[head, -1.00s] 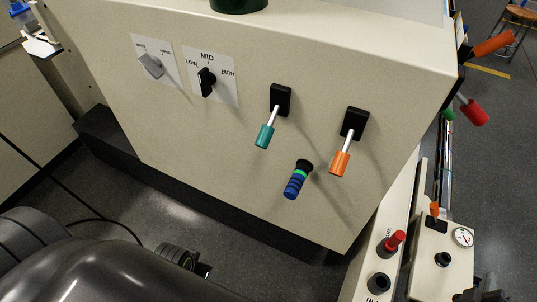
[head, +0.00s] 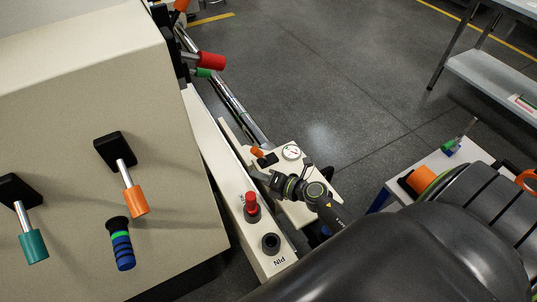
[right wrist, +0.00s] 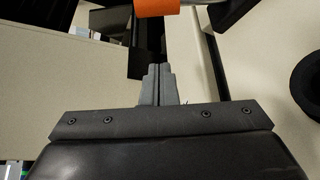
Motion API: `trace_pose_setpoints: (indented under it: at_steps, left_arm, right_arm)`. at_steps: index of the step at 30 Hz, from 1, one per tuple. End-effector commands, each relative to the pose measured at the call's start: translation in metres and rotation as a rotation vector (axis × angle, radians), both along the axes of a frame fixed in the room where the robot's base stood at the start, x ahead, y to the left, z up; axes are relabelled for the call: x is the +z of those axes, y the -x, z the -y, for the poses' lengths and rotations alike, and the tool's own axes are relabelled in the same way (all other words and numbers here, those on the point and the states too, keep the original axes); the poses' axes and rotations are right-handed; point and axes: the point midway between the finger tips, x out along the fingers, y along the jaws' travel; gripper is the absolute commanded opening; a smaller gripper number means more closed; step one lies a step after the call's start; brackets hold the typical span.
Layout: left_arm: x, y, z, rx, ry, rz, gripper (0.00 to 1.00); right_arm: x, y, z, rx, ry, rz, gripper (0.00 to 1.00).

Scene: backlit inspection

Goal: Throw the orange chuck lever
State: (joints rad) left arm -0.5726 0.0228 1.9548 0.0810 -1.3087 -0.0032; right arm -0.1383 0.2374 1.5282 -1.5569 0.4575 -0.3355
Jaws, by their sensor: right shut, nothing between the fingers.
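A small orange lever (head: 257,152) stands on a black base on the cream box with the round gauge (head: 291,152). An orange grip (right wrist: 157,7), apparently this lever, shows at the top edge of the right wrist view, cut off. My right gripper (head: 264,178) is close in front of the lever, apart from it as far as I can see. Its fingers (right wrist: 157,72) are shut with nothing between them. A larger orange-handled lever (head: 135,200) hangs on the machine's front panel. My left gripper is out of view.
A teal lever (head: 34,245) and a blue-green banded handle (head: 122,248) stick out of the front panel. A red button (head: 251,203) and a black knob (head: 270,243) sit on the narrow ledge. A red handle (head: 211,60) projects behind.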

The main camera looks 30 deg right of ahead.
Motion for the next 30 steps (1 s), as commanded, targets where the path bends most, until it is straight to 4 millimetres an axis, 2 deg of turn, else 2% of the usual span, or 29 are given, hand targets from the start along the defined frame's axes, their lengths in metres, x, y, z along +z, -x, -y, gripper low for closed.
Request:
trace_pose_setpoints:
  at_steps: [1, 6, 9, 15, 30]
  left_arm:
    - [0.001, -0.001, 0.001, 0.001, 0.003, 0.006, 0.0]
    - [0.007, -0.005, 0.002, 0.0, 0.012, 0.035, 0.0]
    - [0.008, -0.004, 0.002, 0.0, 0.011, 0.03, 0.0]
    - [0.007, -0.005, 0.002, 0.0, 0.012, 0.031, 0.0]
    - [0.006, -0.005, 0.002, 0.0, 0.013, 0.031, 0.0]
  right_arm:
    - [-0.004, -0.012, -0.006, 0.0, -0.002, 0.002, 0.0]
    - [-0.011, -0.04, -0.015, 0.0, 0.0, 0.002, 0.0]
    - [-0.001, -0.039, 0.002, -0.001, 0.004, 0.001, 0.0]
    - [0.008, -0.042, 0.017, -0.002, 0.0, 0.001, 0.0]
    - [0.009, -0.042, 0.019, -0.002, -0.008, 0.001, 0.0]
